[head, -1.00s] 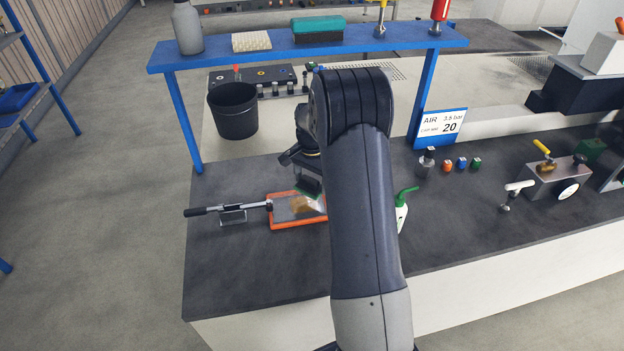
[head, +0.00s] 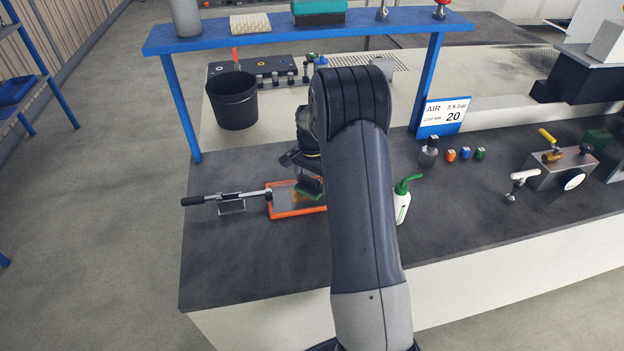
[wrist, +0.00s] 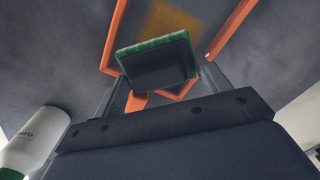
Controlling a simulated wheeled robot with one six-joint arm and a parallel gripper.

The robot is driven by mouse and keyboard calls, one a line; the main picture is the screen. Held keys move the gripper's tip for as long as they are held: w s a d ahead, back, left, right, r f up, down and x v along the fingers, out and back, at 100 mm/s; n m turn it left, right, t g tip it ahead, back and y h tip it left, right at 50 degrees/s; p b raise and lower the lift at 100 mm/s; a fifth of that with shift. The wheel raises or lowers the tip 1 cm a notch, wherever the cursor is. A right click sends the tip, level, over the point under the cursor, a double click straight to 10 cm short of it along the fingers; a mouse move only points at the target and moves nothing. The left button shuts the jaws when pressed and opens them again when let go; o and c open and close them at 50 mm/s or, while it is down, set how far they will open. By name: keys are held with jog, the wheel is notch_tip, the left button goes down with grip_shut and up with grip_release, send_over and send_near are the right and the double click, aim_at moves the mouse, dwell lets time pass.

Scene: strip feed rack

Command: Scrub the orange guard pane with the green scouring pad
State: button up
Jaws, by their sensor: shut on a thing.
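The guard pane has an orange frame (head: 298,212) and lies at the left of the dark bench in the head view. Its orange frame also shows in the wrist view (wrist: 232,27). A brown smear (wrist: 172,20) is on the pane. My gripper (head: 308,168) is partly hidden behind my arm. It is shut on the green scouring pad (wrist: 150,44), a dark block with a green face. In the head view the pad (head: 308,187) is over the right part of the pane. Whether it touches the pane, I cannot tell.
A black-handled lever (head: 225,198) stands left of the pane. A white bottle with a green top (head: 402,203) stands right of my arm. A blue shelf frame (head: 300,37) spans behind, with a black bucket (head: 233,102) beyond. The bench front left is clear.

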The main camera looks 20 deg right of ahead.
jog(key=shift+f+b, duration=0.4)
jog(key=shift+f, duration=0.2)
jog(key=o, duration=0.6)
jog(key=shift+r, duration=0.4)
jog(key=c, duration=0.7)
jog(key=shift+o, duration=0.2)
jog(key=shift+a, duration=0.1)
